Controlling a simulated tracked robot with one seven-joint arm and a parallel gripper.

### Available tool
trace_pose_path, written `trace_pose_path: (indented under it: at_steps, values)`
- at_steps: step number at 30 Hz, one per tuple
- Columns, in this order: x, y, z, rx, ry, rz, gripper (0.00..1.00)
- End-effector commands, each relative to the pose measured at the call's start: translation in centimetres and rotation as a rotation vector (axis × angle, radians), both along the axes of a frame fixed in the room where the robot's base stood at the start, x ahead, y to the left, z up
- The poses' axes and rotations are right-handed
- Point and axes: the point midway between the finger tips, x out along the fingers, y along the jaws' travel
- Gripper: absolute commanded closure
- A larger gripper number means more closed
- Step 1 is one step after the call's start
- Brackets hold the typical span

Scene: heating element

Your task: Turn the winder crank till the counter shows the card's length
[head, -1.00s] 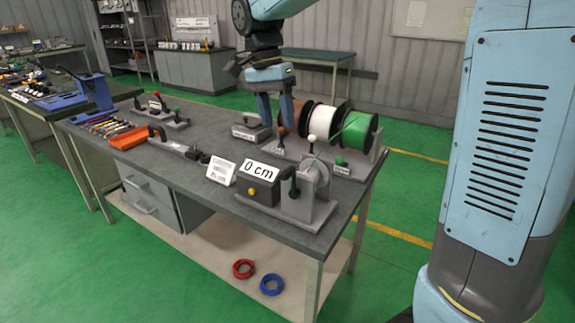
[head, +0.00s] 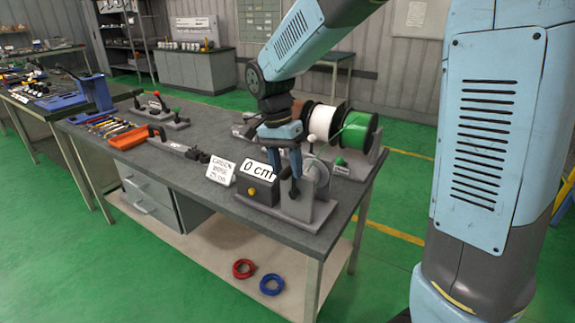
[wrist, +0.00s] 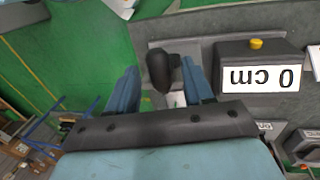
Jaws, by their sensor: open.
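The winder (head: 310,208) stands at the bench's front right corner, with a pale drum on a grey base. Its dark counter box carries a white display (head: 260,171) reading 0 cm; the display (wrist: 262,78) is upside down in the wrist view. The small white card (head: 220,171) left of it appears to read green wire, 25 cm. My gripper (head: 286,172) is open, pointing down over the winder beside the counter. In the wrist view the black crank handle (wrist: 160,68) shows between my two fingers; contact cannot be told. In the head view my fingers largely hide the handle.
Behind the winder stand wire spools, including a white one (head: 320,122) and a green one (head: 353,134). A white ball-topped lever (head: 311,138) rises close beside my gripper. Hand tools and an orange tray (head: 130,138) lie at the left.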

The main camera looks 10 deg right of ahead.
Motion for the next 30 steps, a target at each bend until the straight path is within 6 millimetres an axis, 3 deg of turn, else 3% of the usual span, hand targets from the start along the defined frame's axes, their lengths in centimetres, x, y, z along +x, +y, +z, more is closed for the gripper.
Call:
trace_pose_path:
  at_steps: [5, 21, 30]
  values:
    - [0.0, 0.02, 0.01, 0.0, 0.0, 0.0, 0.49]
    - [0.0, 0.05, 0.04, 0.0, 0.0, 0.001, 1.0]
    - [-0.01, 0.07, 0.05, 0.0, -0.001, 0.001, 1.0]
